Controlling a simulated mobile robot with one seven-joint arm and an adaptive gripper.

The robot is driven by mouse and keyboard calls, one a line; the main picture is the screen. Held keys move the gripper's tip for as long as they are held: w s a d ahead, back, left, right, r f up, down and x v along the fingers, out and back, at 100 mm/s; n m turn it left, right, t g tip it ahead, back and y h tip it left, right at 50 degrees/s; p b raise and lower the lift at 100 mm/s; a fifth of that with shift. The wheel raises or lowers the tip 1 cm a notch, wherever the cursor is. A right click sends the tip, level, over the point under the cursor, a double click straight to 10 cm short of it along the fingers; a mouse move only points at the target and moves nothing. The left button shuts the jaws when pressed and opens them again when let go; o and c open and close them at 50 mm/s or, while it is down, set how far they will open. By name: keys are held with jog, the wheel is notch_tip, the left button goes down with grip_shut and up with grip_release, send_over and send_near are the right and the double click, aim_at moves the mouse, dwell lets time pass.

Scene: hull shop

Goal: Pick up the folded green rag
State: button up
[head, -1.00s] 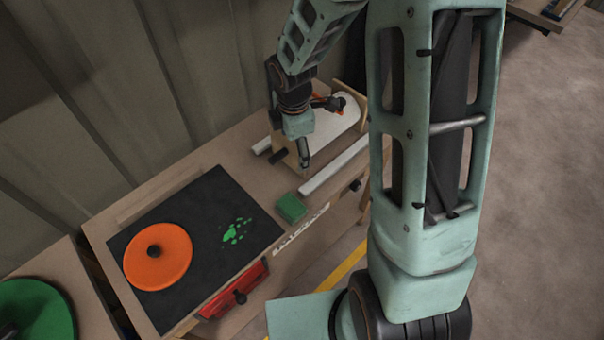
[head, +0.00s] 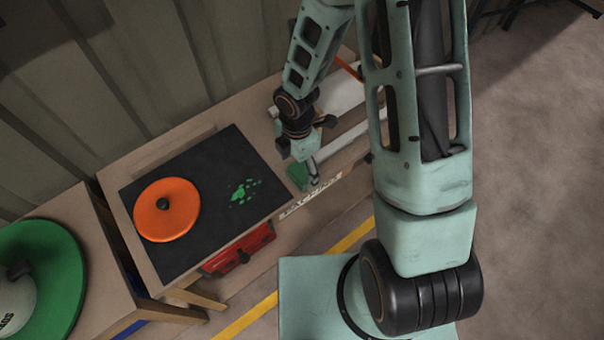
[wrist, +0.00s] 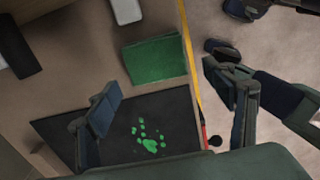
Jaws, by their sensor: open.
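The folded green rag (head: 297,174) lies on the bench top, to the right of the black mat, partly covered by my gripper in the head view. In the wrist view the rag (wrist: 155,61) is a flat green rectangle near the bench's front edge, fully visible. My gripper (head: 312,183) is above the bench at the rag's right side in the head view. In the wrist view my gripper (wrist: 172,118) has its two fingers wide apart with nothing between them but the view of the mat and bench below. I see no contact with the rag.
A black mat (head: 215,220) with green splatter holds an orange disc (head: 167,209) with a black knob. A red drawer or box front (head: 238,250) with a black knob sits below the bench edge. A green disc (head: 65,270) lies on another table at left.

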aim_at(302, 174)
jog(key=shift+f, duration=1.45)
jog(key=shift+c, duration=0.3)
jog(key=c, duration=1.1)
jog(key=shift+r, duration=0.1)
